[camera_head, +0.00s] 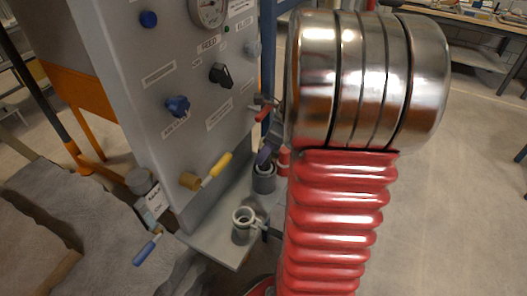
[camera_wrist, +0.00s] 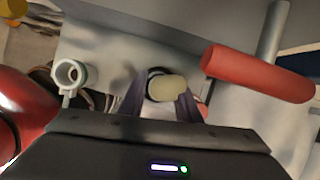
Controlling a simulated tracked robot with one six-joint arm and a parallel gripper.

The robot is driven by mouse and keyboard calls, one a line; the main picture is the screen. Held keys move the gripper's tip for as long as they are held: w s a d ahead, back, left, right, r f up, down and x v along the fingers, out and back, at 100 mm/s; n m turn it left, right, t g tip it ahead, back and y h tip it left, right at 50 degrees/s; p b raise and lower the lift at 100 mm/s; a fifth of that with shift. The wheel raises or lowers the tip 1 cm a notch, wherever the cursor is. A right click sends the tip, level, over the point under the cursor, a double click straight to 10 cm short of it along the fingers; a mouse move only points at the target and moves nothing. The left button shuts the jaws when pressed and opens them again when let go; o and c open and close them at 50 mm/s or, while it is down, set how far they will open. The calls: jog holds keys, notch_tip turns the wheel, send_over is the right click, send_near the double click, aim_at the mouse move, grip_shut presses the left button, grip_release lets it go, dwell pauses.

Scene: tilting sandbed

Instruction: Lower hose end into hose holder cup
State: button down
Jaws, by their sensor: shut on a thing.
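In the wrist view my gripper (camera_wrist: 163,92) has its two dark fingers shut on the cream hose end (camera_wrist: 168,88). A dark ring shows just behind the hose end. I cannot tell whether the hose end is inside a cup or above it. In the head view one dark finger of my gripper (camera_head: 264,155) shows over the rear grey cup (camera_head: 264,181). The hose end is hidden there by my wrist. A second cup (camera_head: 241,232), with a pale rim and open top, stands nearer on the shelf. It also shows in the wrist view (camera_wrist: 70,74), left of my fingers.
The grey panel (camera_head: 150,95) with knobs and a gauge rises beside the cups. A yellow-handled valve (camera_head: 216,170) sticks out above the shelf (camera_head: 212,247). A red handle (camera_wrist: 257,75) lies close right of my fingers. Grey sand (camera_head: 60,220) fills the lower left.

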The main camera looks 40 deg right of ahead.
jog(key=c, duration=1.2)
grip_release()
jog(key=shift+r, duration=0.15)
jog(key=v, duration=1.3)
jog(key=shift+s+d+r, duration=0.15)
jog(key=shift+s+r, duration=0.05)
jog(key=shift+s, duration=0.1)
